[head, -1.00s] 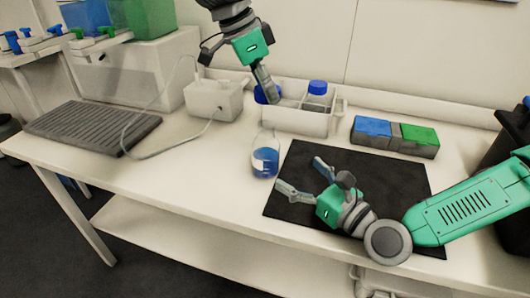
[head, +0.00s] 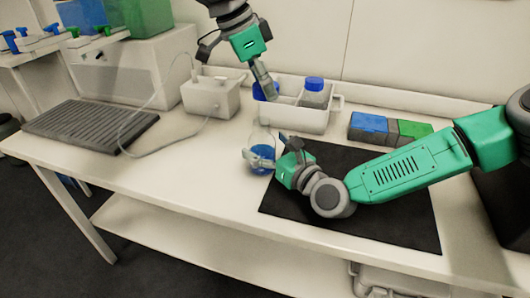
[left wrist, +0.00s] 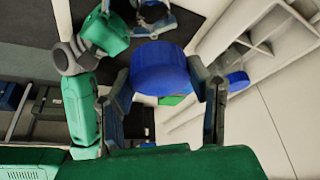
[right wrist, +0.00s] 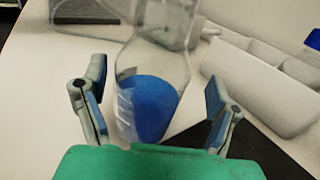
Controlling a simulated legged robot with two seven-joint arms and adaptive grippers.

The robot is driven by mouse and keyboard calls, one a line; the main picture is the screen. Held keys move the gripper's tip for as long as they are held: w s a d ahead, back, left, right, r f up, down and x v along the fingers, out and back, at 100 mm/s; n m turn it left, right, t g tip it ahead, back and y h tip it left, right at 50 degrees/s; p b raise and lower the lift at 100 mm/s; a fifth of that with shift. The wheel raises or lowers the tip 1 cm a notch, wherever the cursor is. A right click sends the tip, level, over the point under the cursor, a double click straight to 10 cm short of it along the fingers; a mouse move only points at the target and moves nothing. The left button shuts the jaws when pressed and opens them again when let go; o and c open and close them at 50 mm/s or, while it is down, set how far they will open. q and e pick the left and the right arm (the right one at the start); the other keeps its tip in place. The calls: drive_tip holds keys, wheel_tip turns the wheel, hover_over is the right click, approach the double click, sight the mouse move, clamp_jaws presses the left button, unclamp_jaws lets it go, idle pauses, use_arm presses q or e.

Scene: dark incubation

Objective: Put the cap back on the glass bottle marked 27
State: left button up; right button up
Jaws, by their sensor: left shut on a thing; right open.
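The glass bottle (head: 262,153) is clear and uncapped, with blue liquid in its lower part. It stands upright on the bench at the left edge of the black mat. No number can be read on it. My right gripper (head: 264,149) is open, its fingers on either side of the bottle. The right wrist view shows the bottle (right wrist: 150,105) between the fingers, with gaps at both sides. My left gripper (head: 269,93) is shut on a blue cap (left wrist: 160,68), held above the bench by the white rack, up and back from the bottle.
A white rack (head: 292,121) holds a bottle with a blue cap (head: 314,84). A blue and green block (head: 370,127) lies behind the black mat (head: 400,215). A white device (head: 205,98) with a tube and a grey ridged plate (head: 90,126) stand left.

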sight(255, 98)
use_arm(q)
drive_tip(key=shift+a, duration=0.25)
use_arm(e)
drive_tip(key=shift+w+a, duration=0.25)
drive_tip(key=shift+a, duration=0.2)
use_arm(q)
drive_tip(key=shift+a, duration=0.55)
use_arm(e)
drive_tip(key=shift+a, duration=0.45)
drive_tip(key=shift+c, duration=0.4)
drive_tip(key=c, duration=0.7)
use_arm(q)
drive_tip(key=shift+d, duration=0.3)
use_arm(e)
drive_tip(key=shift+d, duration=0.3)
drive_tip(key=c, duration=1)
use_arm(q)
drive_tip(key=shift+f, duration=0.25)
drive_tip(key=f, duration=0.4)
drive_tip(key=shift+s+a, duration=0.15)
drive_tip(key=shift+s, duration=0.1)
drive_tip(key=shift+f, duration=0.15)
use_arm(e)
drive_tip(key=shift+f, duration=0.1)
